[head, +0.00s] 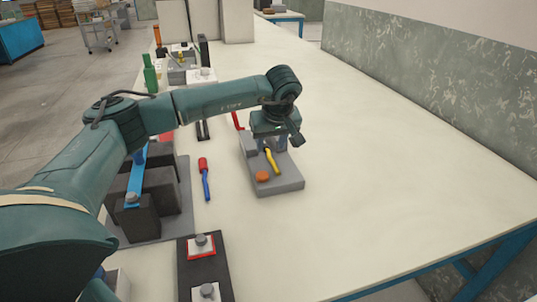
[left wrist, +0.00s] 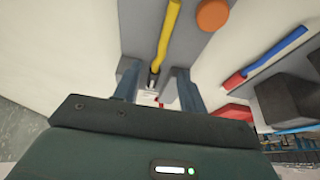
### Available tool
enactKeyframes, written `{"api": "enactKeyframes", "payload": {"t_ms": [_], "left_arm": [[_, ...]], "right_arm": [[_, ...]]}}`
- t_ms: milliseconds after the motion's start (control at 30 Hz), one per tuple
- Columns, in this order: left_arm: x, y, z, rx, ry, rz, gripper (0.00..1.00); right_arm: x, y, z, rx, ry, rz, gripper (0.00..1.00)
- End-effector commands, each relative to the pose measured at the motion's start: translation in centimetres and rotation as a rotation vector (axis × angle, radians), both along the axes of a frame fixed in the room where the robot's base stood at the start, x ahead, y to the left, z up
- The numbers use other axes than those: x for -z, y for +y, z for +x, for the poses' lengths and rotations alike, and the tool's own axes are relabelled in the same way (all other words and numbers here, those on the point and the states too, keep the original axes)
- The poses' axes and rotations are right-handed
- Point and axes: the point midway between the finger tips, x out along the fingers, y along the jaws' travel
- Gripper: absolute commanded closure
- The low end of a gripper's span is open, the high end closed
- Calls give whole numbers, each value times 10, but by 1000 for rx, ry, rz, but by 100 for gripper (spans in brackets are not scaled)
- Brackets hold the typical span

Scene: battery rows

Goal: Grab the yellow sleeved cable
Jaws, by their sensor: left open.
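The yellow sleeved cable (head: 272,161) lies on a grey block-like base (head: 285,184) on the table, under my left gripper. In the left wrist view the yellow cable (left wrist: 168,35) runs down from the top edge to a dark end with a metal tip, between the fingers. My left gripper (head: 275,143) is open and points down over the far part of the grey base. Its two fingers (left wrist: 157,88) stand on either side of the cable's end, apart from it as far as I can see. My right gripper is not in view.
An orange round knob (head: 262,176) sits on the base near the cable. A red and blue tool (head: 204,180) lies to the left. Dark blocks with a blue bar (head: 136,178) stand further left. The table's right side is clear.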

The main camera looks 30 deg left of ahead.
Motion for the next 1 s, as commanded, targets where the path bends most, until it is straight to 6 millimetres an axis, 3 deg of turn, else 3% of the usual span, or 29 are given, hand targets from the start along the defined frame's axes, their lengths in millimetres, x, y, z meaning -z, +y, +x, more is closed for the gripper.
{"api": "enactKeyframes", "payload": {"t_ms": [200,500,1000], "left_arm": [[30,6,7,0,2,1,58],[35,8,9,1,0,0,58],[34,8,9,1,0,0,98]], "right_arm": [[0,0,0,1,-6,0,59],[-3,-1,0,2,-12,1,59],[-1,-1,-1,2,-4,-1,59]]}}
